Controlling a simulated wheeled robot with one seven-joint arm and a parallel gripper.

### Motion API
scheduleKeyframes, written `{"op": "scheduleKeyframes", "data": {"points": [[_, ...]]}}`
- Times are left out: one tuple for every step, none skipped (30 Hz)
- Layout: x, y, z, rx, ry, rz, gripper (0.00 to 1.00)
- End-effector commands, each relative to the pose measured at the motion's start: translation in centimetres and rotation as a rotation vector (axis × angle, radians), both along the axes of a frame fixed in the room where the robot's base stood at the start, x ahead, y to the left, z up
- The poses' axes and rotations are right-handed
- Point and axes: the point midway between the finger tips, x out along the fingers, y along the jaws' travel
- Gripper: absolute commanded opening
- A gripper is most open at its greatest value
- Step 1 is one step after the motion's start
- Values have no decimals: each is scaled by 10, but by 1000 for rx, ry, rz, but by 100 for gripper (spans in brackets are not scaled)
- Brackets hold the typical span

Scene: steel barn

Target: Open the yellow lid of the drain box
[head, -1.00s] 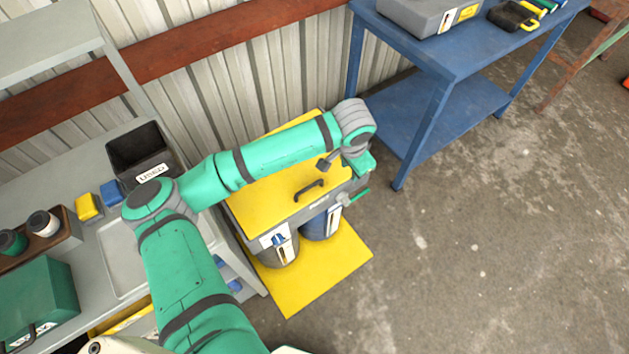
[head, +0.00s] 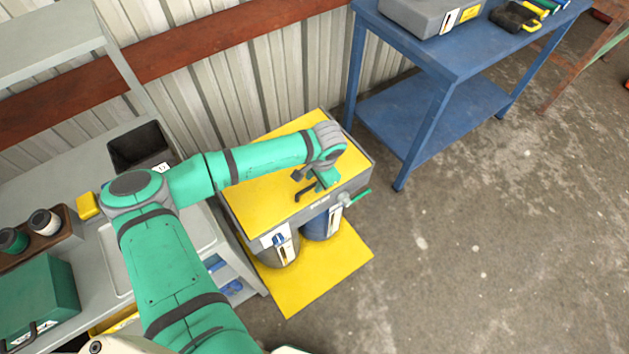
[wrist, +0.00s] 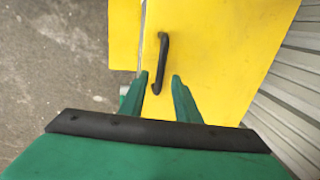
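The drain box (head: 300,214) is a grey box with a flat yellow lid (head: 262,199), which lies shut on top. A black bar handle (head: 305,192) is on the lid near its front edge; it also shows in the wrist view (wrist: 162,62). My gripper (head: 316,187) is over the lid, close to the handle. In the wrist view my gripper (wrist: 159,80) has its two green fingers apart, with the near end of the handle showing between the tips. Nothing is held. I cannot tell how far above the handle the fingertips are.
A green-handled tap (head: 355,197) sticks out at the box's front right. Two containers stand below on a yellow mat (head: 318,278). A blue table (head: 440,95) is at right, a grey bench (head: 60,183) at left, and a corrugated wall behind. The floor at right is clear.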

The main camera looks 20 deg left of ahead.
Motion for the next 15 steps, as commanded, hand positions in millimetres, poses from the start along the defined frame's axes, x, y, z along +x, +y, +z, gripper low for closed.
{"op": "scheduleKeyframes", "data": {"points": [[0, 1, -4, 1, 1, 0, 30], [1, 1, -6, 1, 1, 0, 30], [1, 1, -8, 1, 1, 0, 30], [1, 2, -9, 0, 0, 0, 30], [1, 2, -10, 0, 0, 0, 30], [2, 2, -11, 0, 0, 0, 30], [2, 2, -11, 0, 0, 0, 30], [2, 2, -12, 0, 0, 0, 30], [2, 2, -12, 0, 0, 0, 30], [1, 2, -12, 0, 0, 0, 30], [1, 2, -12, 0, 0, 0, 30], [2, 2, -12, 0, 0, 0, 30], [1, 2, -12, 0, 0, 0, 30], [1, 2, -12, 0, 0, 0, 27], [1, 2, -12, 0, 0, 0, 18]]}}
